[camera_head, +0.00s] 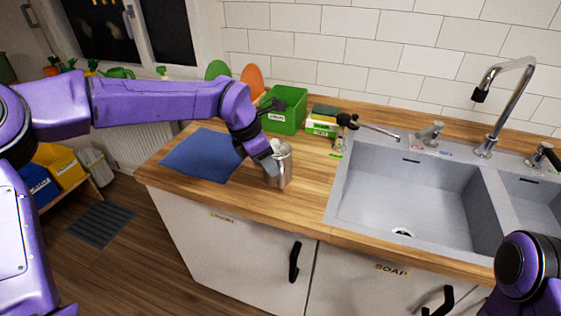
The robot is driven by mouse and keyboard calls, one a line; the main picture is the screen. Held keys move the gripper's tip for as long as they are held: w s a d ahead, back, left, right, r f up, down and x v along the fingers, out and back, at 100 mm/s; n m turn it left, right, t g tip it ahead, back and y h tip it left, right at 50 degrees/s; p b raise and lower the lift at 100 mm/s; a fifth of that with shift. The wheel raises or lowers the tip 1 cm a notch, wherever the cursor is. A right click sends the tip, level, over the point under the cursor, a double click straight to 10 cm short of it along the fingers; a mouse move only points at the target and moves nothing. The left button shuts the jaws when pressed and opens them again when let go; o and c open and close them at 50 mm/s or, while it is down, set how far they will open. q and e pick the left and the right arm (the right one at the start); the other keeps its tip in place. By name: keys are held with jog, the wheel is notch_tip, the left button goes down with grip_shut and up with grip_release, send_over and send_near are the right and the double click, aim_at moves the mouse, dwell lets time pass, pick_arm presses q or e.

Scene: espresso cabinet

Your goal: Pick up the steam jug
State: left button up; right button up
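The steam jug (284,165) is a silver metal jug standing upright on the wooden counter, just right of the blue mat. My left arm reaches in from the left, and my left gripper (270,164) is right at the jug's left side, overlapping it in the picture. Only part of the grey fingers shows, so I cannot tell whether they are closed on the jug or only beside it. My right gripper is out of view; only a purple part of my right arm shows at the lower right.
A blue mat (200,157) lies left of the jug on the counter (310,178). A green crate (284,118) and a small box (321,126) stand behind it. The double sink (405,190) with its tall tap (508,95) is to the right. The counter's front edge is close to the jug.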

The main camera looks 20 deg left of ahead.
aim_at(282, 180)
pick_arm(q)
jog(key=x, duration=0.2)
jog(key=p+x, duration=0.1)
jog(key=x, duration=0.2)
jog(key=d+p+x, duration=0.1)
jog(key=x, duration=0.1)
jog(key=shift+s, duration=0.1)
jog(key=shift+r, duration=0.1)
jog(key=shift+c, duration=0.8)
grip_shut()
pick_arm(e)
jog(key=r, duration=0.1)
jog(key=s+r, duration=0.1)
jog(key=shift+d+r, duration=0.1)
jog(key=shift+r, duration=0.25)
